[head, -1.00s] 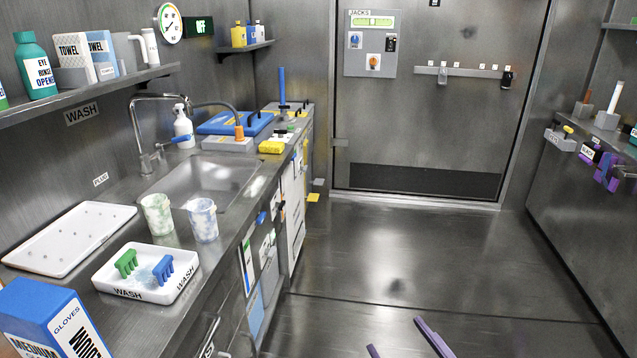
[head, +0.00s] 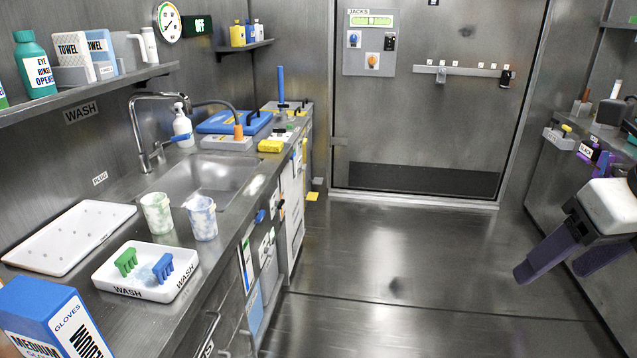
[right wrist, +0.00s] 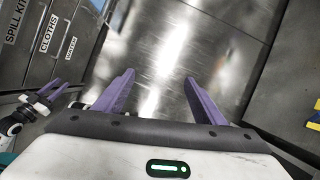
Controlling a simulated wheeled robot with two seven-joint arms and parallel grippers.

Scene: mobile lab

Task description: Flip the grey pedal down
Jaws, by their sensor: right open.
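The grey pedal (head: 318,184) is a small grey tab at the foot of the far end of the counter cabinets, in the head view. A yellow pedal (head: 312,197) sits just below it. At this size I cannot tell the grey pedal's exact tilt. My right gripper (head: 552,271) is at the right of the head view, with its purple fingers spread and empty, well away from the pedals. In the right wrist view its open fingers (right wrist: 159,77) point over bare floor. My left gripper (right wrist: 50,88) shows small at the left of that view; its jaw state is unclear.
The counter with the sink (head: 208,180) and wash tray (head: 145,282) runs along the left. A right-hand bench (head: 590,205) holds several tools near my right gripper. The metal floor (head: 385,255) between them is clear up to the door (head: 440,110).

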